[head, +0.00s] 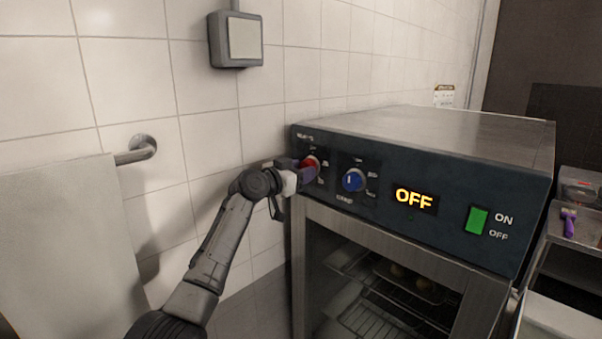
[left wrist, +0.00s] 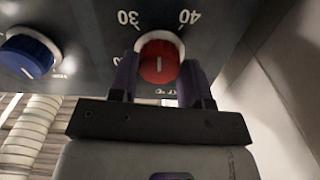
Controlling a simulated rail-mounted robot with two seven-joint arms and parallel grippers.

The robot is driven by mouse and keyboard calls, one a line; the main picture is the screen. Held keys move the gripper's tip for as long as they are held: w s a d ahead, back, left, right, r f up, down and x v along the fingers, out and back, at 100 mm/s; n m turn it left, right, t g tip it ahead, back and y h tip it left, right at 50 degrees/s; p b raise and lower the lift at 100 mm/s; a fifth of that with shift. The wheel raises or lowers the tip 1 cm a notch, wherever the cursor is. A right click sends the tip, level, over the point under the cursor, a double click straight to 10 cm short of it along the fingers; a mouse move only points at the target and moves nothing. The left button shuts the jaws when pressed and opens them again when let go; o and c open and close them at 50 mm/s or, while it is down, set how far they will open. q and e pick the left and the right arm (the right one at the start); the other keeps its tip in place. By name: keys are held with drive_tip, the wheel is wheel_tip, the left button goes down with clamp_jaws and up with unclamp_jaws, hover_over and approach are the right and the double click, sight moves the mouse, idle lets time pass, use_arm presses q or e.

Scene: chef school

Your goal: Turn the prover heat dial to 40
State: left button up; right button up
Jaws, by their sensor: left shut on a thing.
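The prover (head: 420,128) has a dark front panel with a red dial (head: 309,164) at its left end. The red dial also shows in the left wrist view (left wrist: 159,62), upside down, with the marks 30 and 40 (left wrist: 189,17) around it. In the head view the gripper partly hides the dial. My right gripper is not in view.
A blue dial (head: 353,180) sits just right of the red one. A display (head: 414,199) reads OFF, beside a green switch (head: 477,220) marked ON and OFF. The tiled wall (head: 215,140) is close on the left, with a towel (head: 70,240) on a rail.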

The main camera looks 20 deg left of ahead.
use_arm(q)
drive_tip(key=shift+a+m, duration=0.1)
drive_tip(key=shift+m, duration=3.4)
drive_tip(key=o, duration=0.9)
